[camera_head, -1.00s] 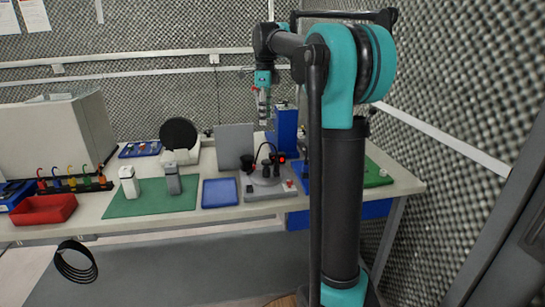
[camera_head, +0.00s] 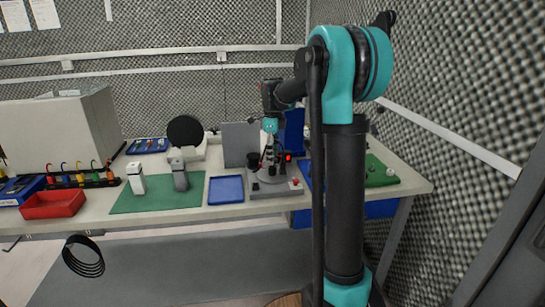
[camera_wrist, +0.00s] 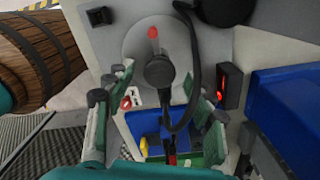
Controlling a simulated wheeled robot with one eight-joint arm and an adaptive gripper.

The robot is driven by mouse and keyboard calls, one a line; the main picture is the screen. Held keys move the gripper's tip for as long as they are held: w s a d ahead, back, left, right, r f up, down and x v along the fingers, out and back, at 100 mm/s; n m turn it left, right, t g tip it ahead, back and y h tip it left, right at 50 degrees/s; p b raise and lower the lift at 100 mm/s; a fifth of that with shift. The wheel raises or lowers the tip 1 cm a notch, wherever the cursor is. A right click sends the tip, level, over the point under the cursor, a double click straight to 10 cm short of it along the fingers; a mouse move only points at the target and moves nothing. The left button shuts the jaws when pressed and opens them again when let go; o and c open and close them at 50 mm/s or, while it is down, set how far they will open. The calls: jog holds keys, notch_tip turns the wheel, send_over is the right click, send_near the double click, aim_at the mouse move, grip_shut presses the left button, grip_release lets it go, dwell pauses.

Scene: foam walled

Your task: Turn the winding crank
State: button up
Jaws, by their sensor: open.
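The winding device is a grey base (camera_head: 257,191) with a round disc on top, standing near the front of the bench. In the wrist view its pale disc (camera_wrist: 137,42) carries a small red-tipped peg (camera_wrist: 153,34). A dark round knob (camera_wrist: 158,72), which looks like the crank's handle, shows between my fingers. My gripper (camera_head: 266,164) points down over the device. In the wrist view my gripper (camera_wrist: 155,80) is open, with a finger on each side of the knob. I cannot tell whether either finger touches it. My gripper hides part of the device in the head view.
A small box with a red light (camera_head: 288,158) stands beside the device, and a black cable (camera_wrist: 194,62) arches near my right finger. A blue tray (camera_head: 226,190) lies to the left, a grey panel (camera_head: 239,143) stands behind. A green mat (camera_head: 150,204) holds two upright objects.

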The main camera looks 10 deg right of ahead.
jog(key=shift+f, duration=0.45)
jog(key=shift+c, duration=0.3)
jog(key=c, duration=1.1)
jog(key=shift+n, duration=0.7)
